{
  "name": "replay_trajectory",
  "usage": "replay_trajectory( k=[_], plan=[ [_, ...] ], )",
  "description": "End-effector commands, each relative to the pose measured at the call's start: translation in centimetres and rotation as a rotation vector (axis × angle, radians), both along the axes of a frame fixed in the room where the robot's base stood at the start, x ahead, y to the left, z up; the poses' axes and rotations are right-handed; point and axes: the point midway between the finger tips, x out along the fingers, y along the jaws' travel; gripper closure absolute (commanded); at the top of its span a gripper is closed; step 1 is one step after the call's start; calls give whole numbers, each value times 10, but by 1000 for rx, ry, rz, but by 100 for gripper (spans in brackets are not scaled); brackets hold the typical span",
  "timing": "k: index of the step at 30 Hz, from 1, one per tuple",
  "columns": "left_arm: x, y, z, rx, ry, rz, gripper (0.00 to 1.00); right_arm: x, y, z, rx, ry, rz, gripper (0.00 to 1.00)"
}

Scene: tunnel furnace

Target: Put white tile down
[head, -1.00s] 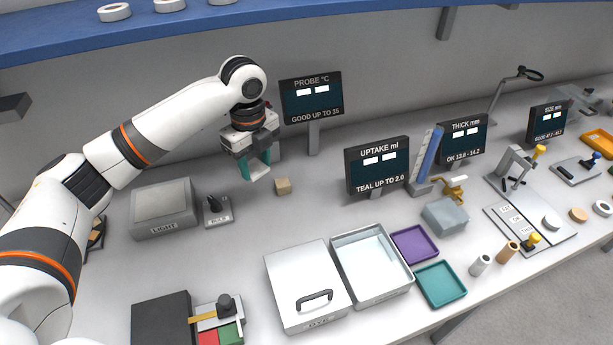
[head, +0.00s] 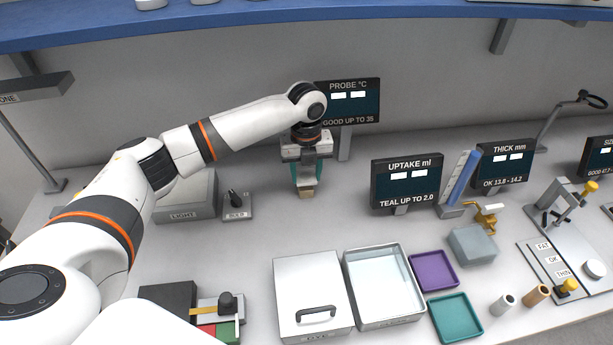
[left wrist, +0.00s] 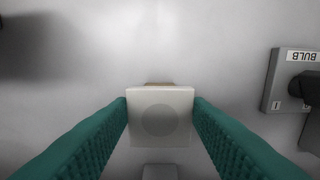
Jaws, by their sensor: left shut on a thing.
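My left gripper (head: 306,176) is over the back of the bench, below and in front of the probe display. In the left wrist view, its teal fingers (left wrist: 161,103) are shut on the white tile (left wrist: 160,132), one on each side edge. The tile is square with a faint grey round patch on its face. A small tan block (head: 306,193) shows just below the fingertips in the head view, and its edge (left wrist: 159,84) peeks out past the tile. I cannot tell whether tile and block touch. My right gripper is not in view.
The bulb switch (head: 236,203) and the light box (head: 187,199) are left of the gripper. The probe display (head: 350,102) stands behind it, the uptake display (head: 406,184) to its right. A lidded box (head: 312,284) and an open tray (head: 384,287) are in front. Bench between is clear.

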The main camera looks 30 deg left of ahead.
Motion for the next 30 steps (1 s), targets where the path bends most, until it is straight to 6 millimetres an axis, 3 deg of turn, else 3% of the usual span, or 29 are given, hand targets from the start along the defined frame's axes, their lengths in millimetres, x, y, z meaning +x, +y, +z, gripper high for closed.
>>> replay_trajectory(
  k=[5, 17, 18, 21, 30],
  plan=[
    [0, 0, -21, 0, 0, -1, 78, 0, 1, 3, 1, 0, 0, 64],
    [0, 0, -26, -1, 1, 1, 78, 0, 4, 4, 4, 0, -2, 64],
    [0, 0, -26, 0, 0, 0, 49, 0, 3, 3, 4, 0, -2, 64],
    [0, 0, -26, 0, 0, 0, 34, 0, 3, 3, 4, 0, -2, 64],
    [0, 0, -24, 0, -1, 0, 34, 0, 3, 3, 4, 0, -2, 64]
  ],
)
